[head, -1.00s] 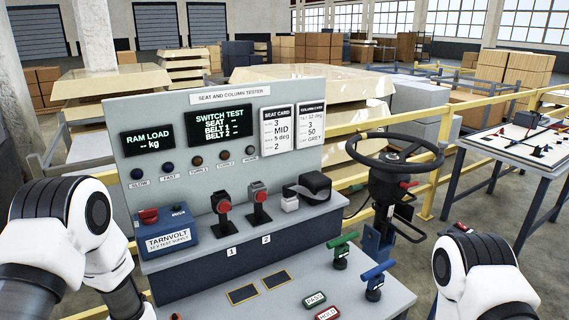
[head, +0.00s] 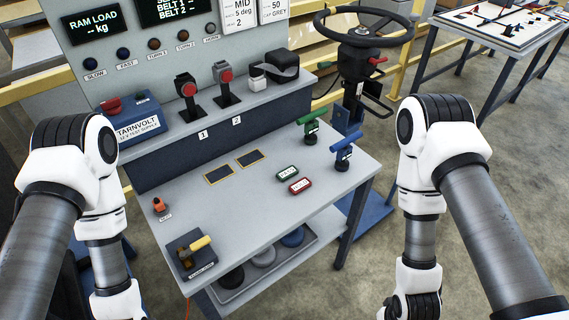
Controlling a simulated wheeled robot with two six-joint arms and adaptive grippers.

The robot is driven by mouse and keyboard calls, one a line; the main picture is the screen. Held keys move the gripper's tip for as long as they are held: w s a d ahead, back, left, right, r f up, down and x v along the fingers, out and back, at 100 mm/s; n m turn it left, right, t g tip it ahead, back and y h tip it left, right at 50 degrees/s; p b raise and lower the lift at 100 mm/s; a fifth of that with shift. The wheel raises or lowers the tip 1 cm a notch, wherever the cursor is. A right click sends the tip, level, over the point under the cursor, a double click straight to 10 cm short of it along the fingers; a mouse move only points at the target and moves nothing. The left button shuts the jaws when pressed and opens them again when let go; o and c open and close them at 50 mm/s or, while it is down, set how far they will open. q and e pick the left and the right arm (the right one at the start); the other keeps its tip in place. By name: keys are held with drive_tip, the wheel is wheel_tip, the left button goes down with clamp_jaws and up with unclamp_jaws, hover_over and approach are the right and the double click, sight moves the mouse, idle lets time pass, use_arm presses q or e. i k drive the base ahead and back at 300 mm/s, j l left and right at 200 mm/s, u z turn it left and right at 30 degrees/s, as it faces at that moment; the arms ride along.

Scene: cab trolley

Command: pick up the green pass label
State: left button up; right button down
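The green pass label (head: 288,172) is a small block with a white face, lying flat on the grey bench top (head: 232,205), right of its middle. A red label (head: 300,186) of the same shape lies just in front of it. My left arm comes down at the left edge and my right arm comes down to the right of the bench. Both grippers are below the bottom of the picture, so their state is hidden. Neither arm touches the label.
Green-handled (head: 311,126) and blue-handled (head: 344,150) tools stand right of the labels. Two dark yellow-edged pads (head: 219,175) lie to the left. A yellow-handled item (head: 197,246) sits front left. The tester panel (head: 110,60) rises behind; a steering wheel (head: 362,27) stands back right.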

sight(283, 175)
drive_tip(key=i+l+u, duration=0.25)
drive_tip(key=l+u, duration=0.15)
drive_tip(key=l, duration=0.4)
drive_tip(key=i+l+u, duration=0.1)
drive_tip(key=l+u, duration=0.35)
drive_tip(key=l, duration=0.4)
drive_tip(key=l+u, duration=0.4)
drive_tip(key=l, duration=0.45)
drive_tip(key=k+l+u, duration=0.2)
drive_tip(key=l+u, duration=0.2)
drive_tip(key=l, duration=0.45)
drive_tip(key=i+l+u, duration=0.15)
drive_tip(key=l, duration=0.25)
drive_tip(key=i+l+u, duration=0.2)
drive_tip(key=l, duration=0.15)
drive_tip(key=l+u, duration=0.15)
drive_tip(key=l, duration=0.25)
